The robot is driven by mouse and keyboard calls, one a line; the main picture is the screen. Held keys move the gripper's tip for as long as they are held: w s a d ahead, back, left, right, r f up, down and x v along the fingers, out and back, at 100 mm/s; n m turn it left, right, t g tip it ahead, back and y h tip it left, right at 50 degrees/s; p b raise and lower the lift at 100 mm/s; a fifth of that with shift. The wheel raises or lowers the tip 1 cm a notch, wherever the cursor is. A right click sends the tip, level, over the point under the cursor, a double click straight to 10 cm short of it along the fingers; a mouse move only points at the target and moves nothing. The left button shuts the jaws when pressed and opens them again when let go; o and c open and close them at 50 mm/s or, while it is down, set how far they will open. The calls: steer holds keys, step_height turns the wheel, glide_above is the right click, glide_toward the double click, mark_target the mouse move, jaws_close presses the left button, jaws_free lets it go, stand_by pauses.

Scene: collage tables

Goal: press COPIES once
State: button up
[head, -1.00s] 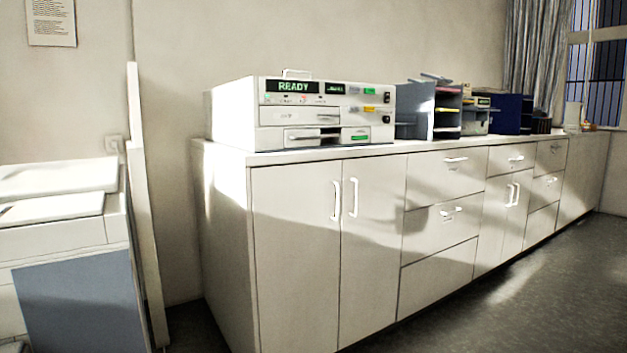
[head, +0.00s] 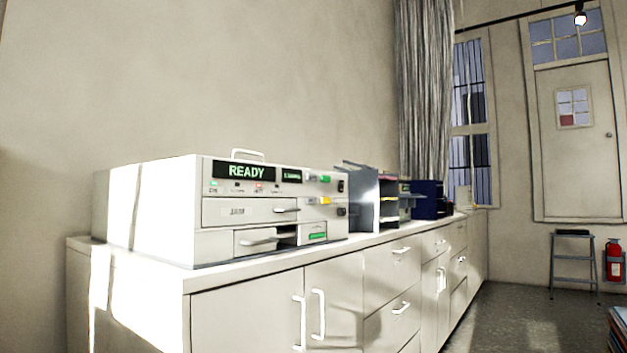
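A white copier-like machine (head: 150,208) stands on the near end of a long white counter, left of the middle in the head view. Its front has a lit display (head: 244,171) reading READY and a smaller lit display (head: 292,176) whose text is too small to read. Small green, yellow and dark buttons or labels (head: 325,190) sit at the right of its front. I cannot tell which of them is COPIES. Two drawers with handles are below the display. My gripper is not in view.
The white counter (head: 235,307) with doors and drawers runs away to the right. Grey and dark blue paper organisers (head: 360,195) stand behind the machine. Bare floor (head: 530,320) lies right of the counter. A step stool (head: 573,262) and a fire extinguisher (head: 614,262) stand by the far door.

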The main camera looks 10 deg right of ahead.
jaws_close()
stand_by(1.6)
